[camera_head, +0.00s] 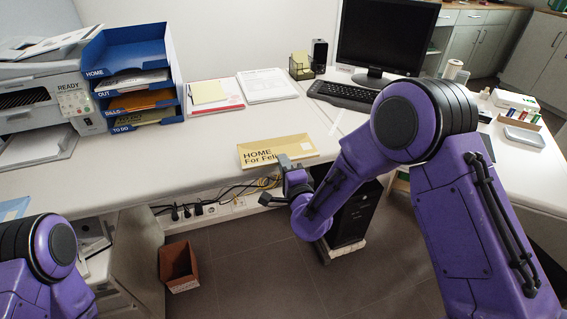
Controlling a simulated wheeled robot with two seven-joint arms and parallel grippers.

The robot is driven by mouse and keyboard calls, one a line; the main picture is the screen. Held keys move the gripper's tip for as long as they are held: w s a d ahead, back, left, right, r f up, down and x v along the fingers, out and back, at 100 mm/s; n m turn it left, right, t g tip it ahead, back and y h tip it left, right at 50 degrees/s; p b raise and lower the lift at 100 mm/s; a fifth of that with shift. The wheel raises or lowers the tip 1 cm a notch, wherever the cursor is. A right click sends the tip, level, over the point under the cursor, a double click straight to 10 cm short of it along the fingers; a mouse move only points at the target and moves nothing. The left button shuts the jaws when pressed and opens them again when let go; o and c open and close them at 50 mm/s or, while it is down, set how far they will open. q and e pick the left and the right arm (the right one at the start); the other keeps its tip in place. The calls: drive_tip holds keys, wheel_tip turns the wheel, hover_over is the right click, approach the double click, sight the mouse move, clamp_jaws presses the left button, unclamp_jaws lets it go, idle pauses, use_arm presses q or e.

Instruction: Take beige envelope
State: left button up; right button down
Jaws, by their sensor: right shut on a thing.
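The beige envelope (262,147) is at the front edge of the white desk, in the middle of the view. It bears the printed words "HOME" and "For Feli…", with the rest of the line covered by my right gripper. My right gripper (287,164) is shut on the envelope's front edge. I cannot tell whether the envelope lies flat on the desk or is slightly lifted. My left arm shows at the lower left, but its gripper is not in view.
A blue tray stack (96,73) labelled HOME, OUT, BILLS and TO DO stands at the left beside a printer (40,106). Papers (267,85), a keyboard (343,95) and a monitor (387,38) are at the back. A bin (179,267) and computer tower (352,215) stand below.

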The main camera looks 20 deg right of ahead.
drive_tip(key=s+r+p, duration=0.2)
drive_tip(key=s+r, duration=0.3)
drive_tip(key=s, duration=0.8)
drive_tip(key=shift+s+d+p, duration=0.25)
drive_tip(key=shift+s+p, duration=0.05)
drive_tip(key=shift+p, duration=0.1)
